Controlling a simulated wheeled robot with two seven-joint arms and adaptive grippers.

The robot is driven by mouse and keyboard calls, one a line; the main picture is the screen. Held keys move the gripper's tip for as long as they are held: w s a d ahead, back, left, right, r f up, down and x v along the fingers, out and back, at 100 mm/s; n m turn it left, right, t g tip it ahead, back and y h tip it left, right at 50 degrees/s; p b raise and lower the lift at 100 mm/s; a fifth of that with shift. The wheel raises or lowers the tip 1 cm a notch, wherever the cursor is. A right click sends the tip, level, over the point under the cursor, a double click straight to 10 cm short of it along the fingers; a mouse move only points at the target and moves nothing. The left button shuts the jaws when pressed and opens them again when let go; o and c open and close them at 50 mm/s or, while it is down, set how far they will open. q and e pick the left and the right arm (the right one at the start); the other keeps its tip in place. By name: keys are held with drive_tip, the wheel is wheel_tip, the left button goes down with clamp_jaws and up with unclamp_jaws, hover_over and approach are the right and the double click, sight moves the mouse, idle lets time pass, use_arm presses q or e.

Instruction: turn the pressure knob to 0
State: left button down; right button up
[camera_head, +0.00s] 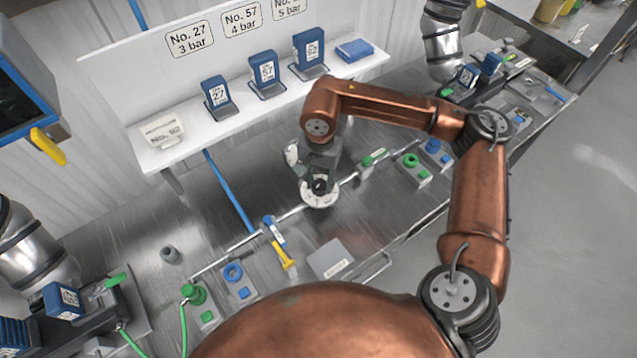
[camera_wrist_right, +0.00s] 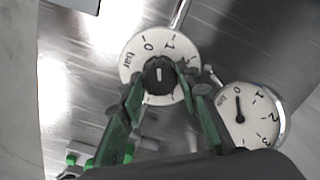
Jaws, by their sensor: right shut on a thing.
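The pressure knob (camera_wrist_right: 155,86) is a dark knob in the middle of a round white dial (camera_wrist_right: 133,58), marked 0, 1, 2 and "bar". A short white line on the knob runs about up and down in the right wrist view; its upper end points between 0 and 1. My right gripper (camera_wrist_right: 160,88) has its green-grey fingers on both sides of the knob, shut on it. In the head view my right gripper (camera_head: 319,183) is over the white dial (camera_head: 320,202) on the steel bench. A round gauge (camera_wrist_right: 258,121) beside the dial has its needle near 0. My left gripper is not in view.
A white shelf (camera_head: 265,103) with blue numbered boxes stands behind the bench. A green knob (camera_head: 194,293), a blue ring (camera_head: 233,272), a yellow-handled valve (camera_head: 284,256) and a grey plate (camera_head: 331,259) are left of or in front of the dial. Green and blue buttons (camera_head: 411,160) are to the right.

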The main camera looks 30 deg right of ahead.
sight(319, 184)
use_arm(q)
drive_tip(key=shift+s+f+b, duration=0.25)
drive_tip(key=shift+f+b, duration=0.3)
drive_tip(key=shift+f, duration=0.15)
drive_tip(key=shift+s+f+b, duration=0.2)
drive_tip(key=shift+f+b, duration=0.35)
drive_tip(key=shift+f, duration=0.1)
use_arm(e)
drive_tip(key=shift+a+f+n, duration=0.1)
drive_tip(key=shift+n, duration=1.9)
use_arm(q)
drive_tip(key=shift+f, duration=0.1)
use_arm(e)
drive_tip(key=o, duration=1.2)
drive_tip(key=shift+c, duration=0.2)
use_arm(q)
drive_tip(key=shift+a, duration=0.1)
use_arm(e)
drive_tip(key=shift+r, duration=0.3)
wheel_tip(319, 184, up, 12)
drive_tip(key=shift+f, duration=0.2)
